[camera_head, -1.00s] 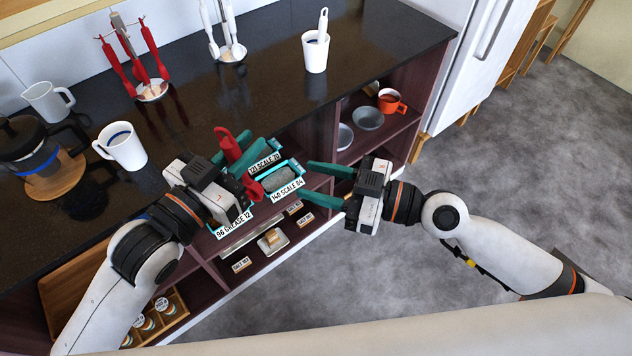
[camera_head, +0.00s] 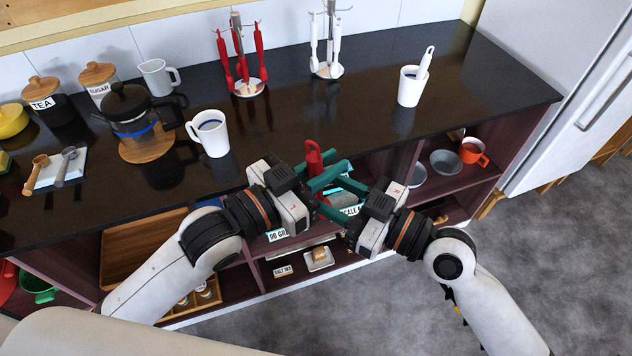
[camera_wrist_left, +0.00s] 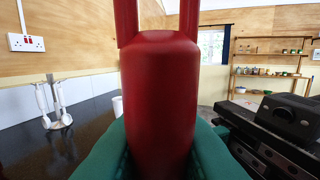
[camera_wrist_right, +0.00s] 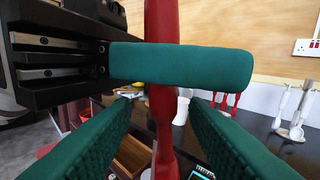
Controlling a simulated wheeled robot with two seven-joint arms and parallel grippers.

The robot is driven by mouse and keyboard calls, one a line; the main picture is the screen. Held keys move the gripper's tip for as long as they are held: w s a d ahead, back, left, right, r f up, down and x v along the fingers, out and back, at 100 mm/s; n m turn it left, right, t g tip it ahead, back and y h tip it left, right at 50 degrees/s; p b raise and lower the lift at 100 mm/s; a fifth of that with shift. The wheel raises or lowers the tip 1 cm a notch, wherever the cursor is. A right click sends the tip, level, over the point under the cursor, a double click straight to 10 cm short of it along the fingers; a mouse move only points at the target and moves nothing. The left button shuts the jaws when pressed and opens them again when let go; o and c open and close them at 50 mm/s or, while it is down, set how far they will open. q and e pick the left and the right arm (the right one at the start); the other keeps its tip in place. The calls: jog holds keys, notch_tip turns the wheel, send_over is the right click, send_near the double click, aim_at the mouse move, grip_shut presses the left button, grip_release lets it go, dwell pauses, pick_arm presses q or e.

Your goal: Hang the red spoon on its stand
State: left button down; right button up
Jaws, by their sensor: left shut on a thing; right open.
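The red spoon (camera_head: 314,158) is upright in the green fingers of my left gripper (camera_head: 330,177), in front of the counter edge. Its thick red part fills the middle of the left wrist view (camera_wrist_left: 160,95). My right gripper (camera_head: 335,203) is open, close beside and below the left one. In the right wrist view the red shaft (camera_wrist_right: 165,135) stands between the open right fingers, with a left finger crossing it above; contact cannot be told. The red stand (camera_head: 240,55) is at the back of the counter, with several red utensils hanging around its grey post.
A white utensil stand (camera_head: 329,45) is right of the red one. A white mug (camera_head: 209,134), coffee press (camera_head: 135,115) and white cup with a utensil (camera_head: 410,87) stand on the dark counter (camera_head: 300,110). Open shelves lie below my grippers. The counter before the red stand is clear.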

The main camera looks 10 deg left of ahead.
jog(key=shift+x, duration=1.4)
jog(key=shift+c, duration=0.2)
grip_shut()
pick_arm(q)
jog(key=c, duration=1.3)
grip_release()
jog(key=shift+o, duration=0.2)
